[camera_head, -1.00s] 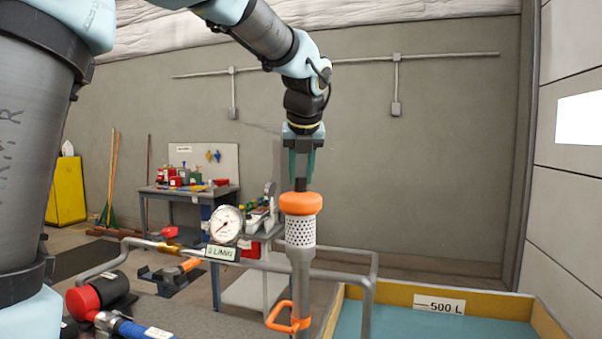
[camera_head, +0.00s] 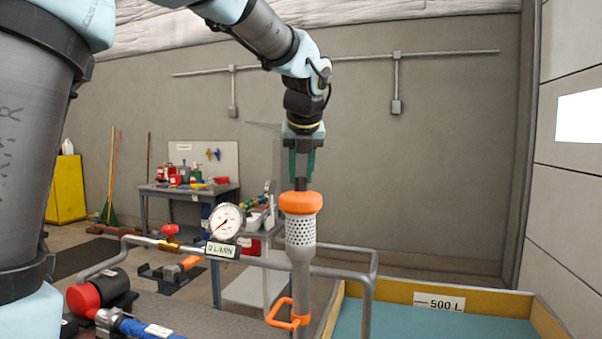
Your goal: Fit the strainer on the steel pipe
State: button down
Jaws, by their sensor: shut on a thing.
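The strainer (camera_head: 300,231) is a perforated grey cylinder with an orange cap (camera_head: 300,202) on top. It is upright in the middle of the head view, in line with the top of the steel pipe (camera_head: 300,280). Its lower end meets the pipe with no visible gap; how far it is seated cannot be told. My gripper (camera_head: 301,184) points straight down from above, its green fingers shut on the top of the strainer at the orange cap. An orange handle-like clamp (camera_head: 290,316) sits lower on the pipe.
A round gauge (camera_head: 227,221) and grey pipe rails (camera_head: 345,277) stand close to the left and behind. A tank with a yellow rim (camera_head: 480,304) is at the right. A red and black pump (camera_head: 98,293) with a blue hose is at lower left. A workbench (camera_head: 185,191) stands farther back.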

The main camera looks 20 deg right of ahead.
jog(key=shift+f, duration=0.1)
jog(key=c, duration=0.5)
grip_release()
jog(key=shift+r+p, duration=0.95)
jog(key=shift+r, duration=3.05)
jog(key=shift+c, duration=0.5)
grip_shut()
